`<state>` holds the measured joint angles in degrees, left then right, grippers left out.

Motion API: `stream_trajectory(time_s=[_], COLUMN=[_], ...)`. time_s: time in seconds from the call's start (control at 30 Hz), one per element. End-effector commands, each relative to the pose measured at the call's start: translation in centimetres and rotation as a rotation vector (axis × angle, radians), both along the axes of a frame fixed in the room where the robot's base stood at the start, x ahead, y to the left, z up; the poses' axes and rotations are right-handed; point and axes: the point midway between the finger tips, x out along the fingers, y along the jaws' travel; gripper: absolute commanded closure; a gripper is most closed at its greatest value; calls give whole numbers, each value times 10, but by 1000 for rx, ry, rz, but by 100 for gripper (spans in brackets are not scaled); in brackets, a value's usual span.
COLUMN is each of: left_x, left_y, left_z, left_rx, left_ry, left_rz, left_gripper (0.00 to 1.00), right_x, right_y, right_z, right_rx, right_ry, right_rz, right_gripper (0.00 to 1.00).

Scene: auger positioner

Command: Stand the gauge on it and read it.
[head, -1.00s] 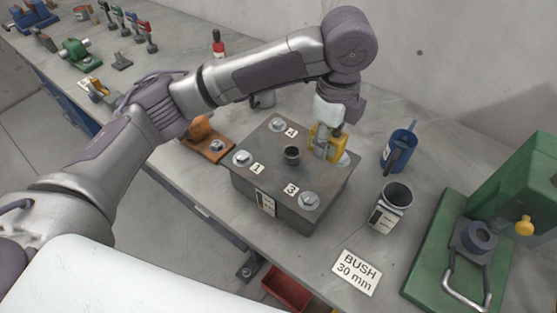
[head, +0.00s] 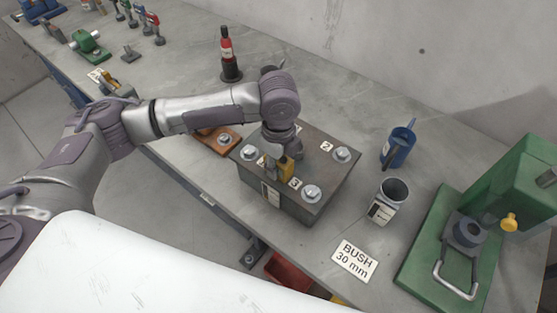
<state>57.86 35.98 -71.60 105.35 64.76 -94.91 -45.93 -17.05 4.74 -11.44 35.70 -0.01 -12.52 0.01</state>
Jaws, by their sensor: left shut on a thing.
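My left gripper (head: 274,160) is shut on a small yellow tool, which looks like the gauge (head: 287,168). It holds this low over the middle front of the dark steel block (head: 328,194). Whether the yellow tool touches the block cannot be told. Bolt heads show on the block's top at the left (head: 250,152), the front right (head: 312,192) and the back right (head: 341,154). The labels 2 and 3 can be read. The block's centre and far corner are hidden behind my wrist. My right gripper is not in view.
Right of the block stand a grey labelled cup (head: 381,214) and a blue can (head: 398,148). A BUSH 30 mm card (head: 354,261) lies in front. A green press (head: 452,240) fills the right.

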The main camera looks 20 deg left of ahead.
Motion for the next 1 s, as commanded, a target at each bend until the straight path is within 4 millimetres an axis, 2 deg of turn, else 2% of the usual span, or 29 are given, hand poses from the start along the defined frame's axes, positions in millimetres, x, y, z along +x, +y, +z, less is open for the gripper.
stream_trajectory(time_s=[0.23,0.27,0.4,0.77,0.87,1.0], left_x=[0,0,0,0,1,2], left_y=[-1,0,0,0,-1,-1], left_z=[-1,-2,-2,2,12,39], left_rx=[-1,-1,-1,0,-3,-3], left_ry=[0,1,0,-1,-2,-6], left_rz=[0,0,0,-1,-1,0], left_gripper=[100,62,38,38,38,38], right_x=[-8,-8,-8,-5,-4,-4], right_y=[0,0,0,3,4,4], right_z=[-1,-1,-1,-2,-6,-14], right_rx=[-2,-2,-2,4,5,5], right_ry=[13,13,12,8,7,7], right_rz=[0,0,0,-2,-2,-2], right_gripper=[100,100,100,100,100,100])
